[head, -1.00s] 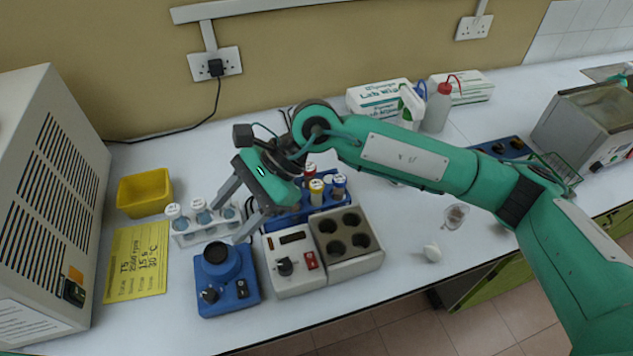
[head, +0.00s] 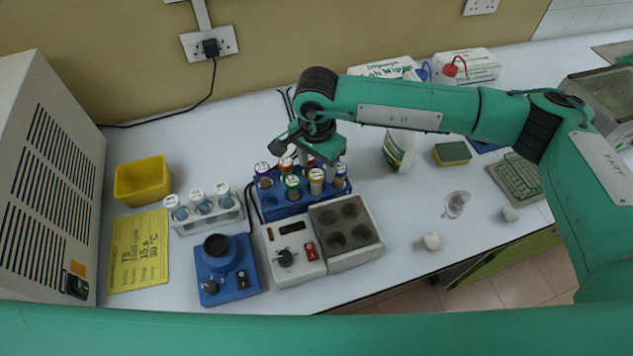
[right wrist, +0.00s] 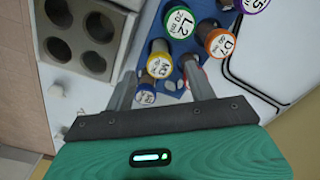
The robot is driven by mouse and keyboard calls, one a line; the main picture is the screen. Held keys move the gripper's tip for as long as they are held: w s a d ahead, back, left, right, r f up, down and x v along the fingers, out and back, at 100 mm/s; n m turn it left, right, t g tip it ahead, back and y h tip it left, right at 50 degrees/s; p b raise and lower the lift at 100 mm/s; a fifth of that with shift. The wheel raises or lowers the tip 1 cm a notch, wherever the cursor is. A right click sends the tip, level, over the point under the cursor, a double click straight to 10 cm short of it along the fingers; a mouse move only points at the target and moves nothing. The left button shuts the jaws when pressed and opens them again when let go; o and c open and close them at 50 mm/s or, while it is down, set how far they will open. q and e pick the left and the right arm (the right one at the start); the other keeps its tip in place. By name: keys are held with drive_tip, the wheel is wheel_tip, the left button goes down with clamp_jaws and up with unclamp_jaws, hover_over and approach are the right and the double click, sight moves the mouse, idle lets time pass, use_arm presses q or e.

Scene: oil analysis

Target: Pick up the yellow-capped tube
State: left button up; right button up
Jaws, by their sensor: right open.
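The yellow-capped tube (head: 316,176) stands upright in the blue tube rack (head: 270,209), in its front row between a green-capped tube (head: 292,182) and a blue-capped tube (head: 340,171). My right gripper (head: 321,163) is just above and behind it, pointing down over the rack. In the right wrist view the yellow cap (right wrist: 160,66) shows between the two open fingertips (right wrist: 160,78). The jaws hold nothing; whether a finger touches the tube I cannot tell. My left gripper is out of view.
Purple-, orange- and red-capped tubes (head: 286,164) crowd the rack's back row. A heater block (head: 346,236) and blue mixer (head: 226,266) stand in front. A white rack (head: 208,224) of tubes is to the left.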

sight(316, 174)
drive_tip(key=shift+f, duration=0.45)
wheel_tip(316, 174, down, 5)
drive_tip(key=shift+p, duration=1)
drive_tip(key=c, duration=1.1)
